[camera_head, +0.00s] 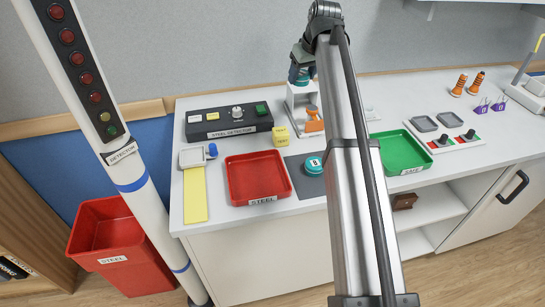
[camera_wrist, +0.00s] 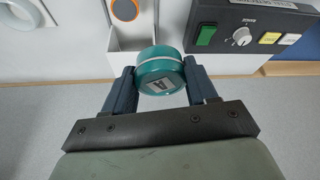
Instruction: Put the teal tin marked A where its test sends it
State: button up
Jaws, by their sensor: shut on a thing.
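The teal tin marked A (camera_wrist: 160,72) is between the two fingers of my gripper (camera_wrist: 160,88), which is shut on it. In the head view my gripper (camera_head: 301,72) is at the back of the counter, above a white stand (camera_head: 299,98), partly hidden by my arm. A second teal tin, marked B (camera_head: 314,166), sits on a dark pad (camera_head: 304,180). The steel detector box (camera_head: 229,122) stands at the back left, with a knob and a green button. A red tray (camera_head: 257,178) is labelled STEEL. A green tray (camera_head: 402,152) is labelled SAFE. Both trays look empty.
A lamp column (camera_head: 104,130) labelled DETECTOR stands at the left; I cannot tell which lamps are lit. A red STEEL bin (camera_head: 113,235) is on the floor. A yellow block (camera_head: 281,136) stands beside the detector box. Orange and purple items (camera_head: 468,84) are at the right.

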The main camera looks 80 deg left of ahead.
jog(key=s+d+n, duration=0.1)
jog(key=s+d, duration=0.2)
jog(key=s, duration=0.5)
jog(key=n+g, duration=0.1)
jog(key=n, duration=0.1)
send_over(258, 187)
jog(key=d, duration=0.1)
notch_tip(258, 187, down, 7)
jog(key=shift+w+d+f, duration=0.1)
jog(key=shift+w+f, duration=0.1)
jog(key=shift+f, duration=2.3)
jog(key=shift+w+d+f, duration=0.1)
jog(key=shift+w+f, duration=0.05)
jog(key=shift+f, duration=2.3)
jog(key=shift+f, duration=0.1)
jog(key=o, duration=1.1)
jog(key=shift+a, duration=0.1)
jog(key=v, duration=1.2)
jog(key=shift+a, duration=0.15)
